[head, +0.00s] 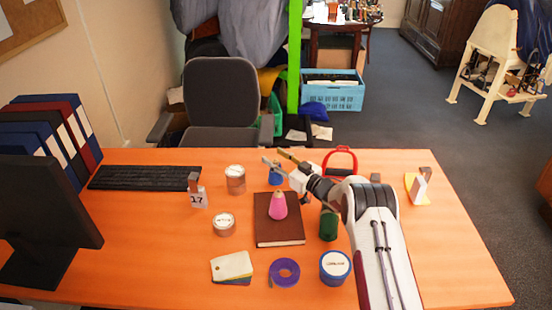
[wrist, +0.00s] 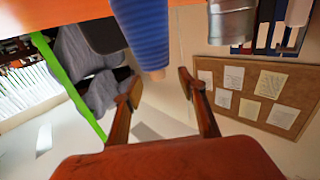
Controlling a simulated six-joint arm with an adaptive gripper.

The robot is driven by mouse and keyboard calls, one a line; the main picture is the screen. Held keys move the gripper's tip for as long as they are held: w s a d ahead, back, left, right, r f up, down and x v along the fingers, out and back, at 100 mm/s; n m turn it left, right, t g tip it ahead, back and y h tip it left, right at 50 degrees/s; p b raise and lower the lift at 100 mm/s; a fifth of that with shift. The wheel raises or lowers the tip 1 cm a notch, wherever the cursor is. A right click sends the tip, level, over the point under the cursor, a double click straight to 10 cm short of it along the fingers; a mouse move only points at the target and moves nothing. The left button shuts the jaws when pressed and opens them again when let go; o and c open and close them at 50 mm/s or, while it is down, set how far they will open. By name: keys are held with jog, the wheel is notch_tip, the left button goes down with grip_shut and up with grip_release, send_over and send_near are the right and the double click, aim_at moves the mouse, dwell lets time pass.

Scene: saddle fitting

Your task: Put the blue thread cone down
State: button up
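The blue thread cone (head: 275,177) stands upright on the orange table (head: 130,225), behind the brown book. In the wrist view, which looks upside down, the cone (wrist: 142,28) shows at the top with its narrow end pointing down the picture. My gripper (head: 277,158) is open, just above the cone in the head view. In the wrist view my gripper (wrist: 158,78) has its two fingers apart, with the cone's narrow end in line with the gap. No finger visibly touches the cone.
A pink cone (head: 278,209) stands on the brown book (head: 280,236). A tin (head: 235,180) is left of the blue cone, also seen in the wrist view (wrist: 232,20). A red-handled item (head: 340,160) and a green can (head: 328,224) are to the right.

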jog(key=shift+s+f, duration=0.1)
jog(key=shift+f, duration=0.1)
jog(key=shift+r, duration=0.65)
notch_tip(320, 180, up, 7)
jog(key=s+d, duration=0.2)
dwell(0.5)
jog(key=shift+r, duration=0.1)
dwell(0.5)
